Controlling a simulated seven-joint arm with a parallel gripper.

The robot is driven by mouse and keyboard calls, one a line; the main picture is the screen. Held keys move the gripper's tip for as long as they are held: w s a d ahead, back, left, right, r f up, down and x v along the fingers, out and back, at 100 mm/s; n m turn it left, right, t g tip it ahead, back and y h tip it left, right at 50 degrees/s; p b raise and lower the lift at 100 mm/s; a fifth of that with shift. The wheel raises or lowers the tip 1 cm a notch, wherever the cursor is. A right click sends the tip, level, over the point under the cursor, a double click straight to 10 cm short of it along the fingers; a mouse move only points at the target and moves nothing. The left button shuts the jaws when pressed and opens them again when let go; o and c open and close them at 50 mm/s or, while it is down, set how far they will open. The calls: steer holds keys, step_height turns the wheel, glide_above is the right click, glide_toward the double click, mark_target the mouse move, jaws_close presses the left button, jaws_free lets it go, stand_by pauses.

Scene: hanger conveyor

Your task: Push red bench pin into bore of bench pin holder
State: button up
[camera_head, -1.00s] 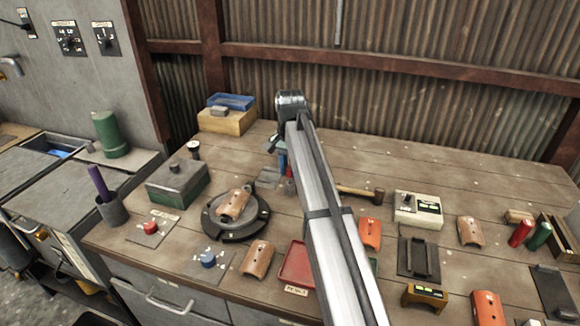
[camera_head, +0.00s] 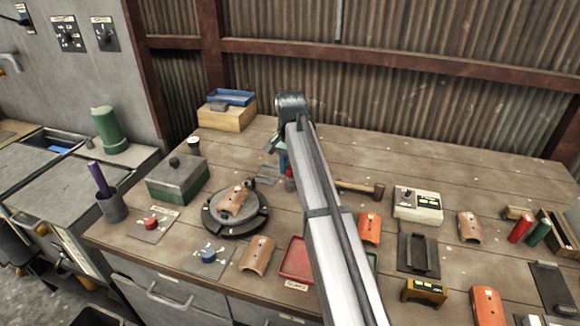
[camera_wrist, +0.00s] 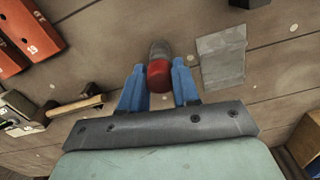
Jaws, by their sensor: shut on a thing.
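My gripper (camera_wrist: 158,90) has two blue fingers, seen from behind in the wrist view. They are shut on the red bench pin (camera_wrist: 158,77), whose rounded red end shows between the fingertips. A dark grey cylindrical piece (camera_wrist: 160,49) lies in line just beyond the red part; I cannot tell whether it is part of the pin or the holder. In the head view my gripper (camera_head: 284,162) is low over the rear middle of the bench, mostly behind my arm. The bore is not visible, and I cannot identify the bench pin holder for certain.
A flat grey plate (camera_wrist: 221,60) lies on the bench right of the fingers in the wrist view. A hammer (camera_head: 362,189) lies to the right in the head view. A round turntable (camera_head: 236,216) with a brown curved piece stands left.

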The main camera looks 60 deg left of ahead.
mark_target(290, 168)
steer(key=shift+f, duration=0.55)
steer(key=o, duration=0.7)
steer(key=shift+o, duration=0.6)
steer(key=o, duration=0.5)
steer(key=shift+r, duration=0.2)
steer(key=shift+r, duration=2.85)
